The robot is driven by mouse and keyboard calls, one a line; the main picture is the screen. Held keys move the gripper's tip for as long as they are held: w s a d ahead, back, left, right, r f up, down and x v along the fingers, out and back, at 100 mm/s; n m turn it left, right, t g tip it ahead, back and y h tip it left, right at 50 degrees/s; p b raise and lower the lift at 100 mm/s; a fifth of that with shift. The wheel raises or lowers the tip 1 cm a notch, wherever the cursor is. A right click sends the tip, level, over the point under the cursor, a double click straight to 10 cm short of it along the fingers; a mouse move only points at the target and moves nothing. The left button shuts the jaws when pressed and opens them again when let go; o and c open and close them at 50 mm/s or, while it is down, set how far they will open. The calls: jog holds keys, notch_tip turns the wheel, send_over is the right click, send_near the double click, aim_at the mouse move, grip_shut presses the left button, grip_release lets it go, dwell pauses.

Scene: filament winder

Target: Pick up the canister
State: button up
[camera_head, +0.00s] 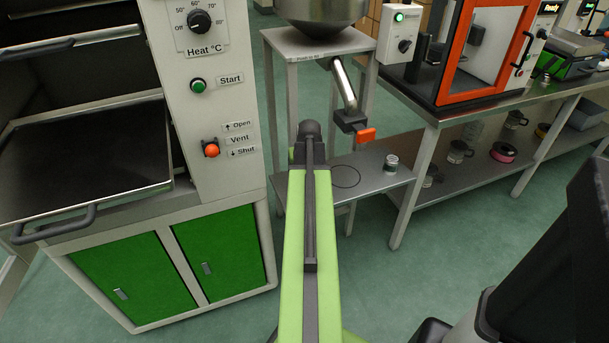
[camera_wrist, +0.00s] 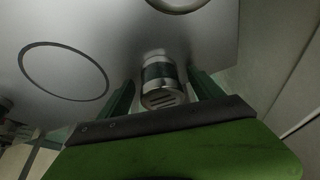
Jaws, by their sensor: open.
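In the wrist view, a small metal canister (camera_wrist: 158,76) with a dark green band and a slotted end facing me sits between the two green fingers of my gripper (camera_wrist: 163,90). Gaps show on both sides, so the fingers are open and apart from it. In the head view, my arm covers the gripper. A small metal-lidded canister (camera_head: 391,163) stands upright on the low metal shelf (camera_head: 372,185), right of a dark marked circle (camera_head: 345,176). I cannot tell whether it is the same one.
A pipe (camera_head: 344,84) with an orange-handled valve (camera_head: 365,134) hangs from the hopper (camera_head: 322,12) above the low shelf. An oven cabinet (camera_head: 222,130) stands at left, its tray (camera_head: 85,150) pulled out. A workbench (camera_head: 425,112) with jars below stands at right. Open green floor lies in front.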

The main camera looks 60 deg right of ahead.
jog(key=shift+r, duration=0.1)
jog(key=c, duration=1.5)
notch_tip(320, 180, up, 10)
jog(key=p, duration=1)
jog(key=shift+r, duration=0.2)
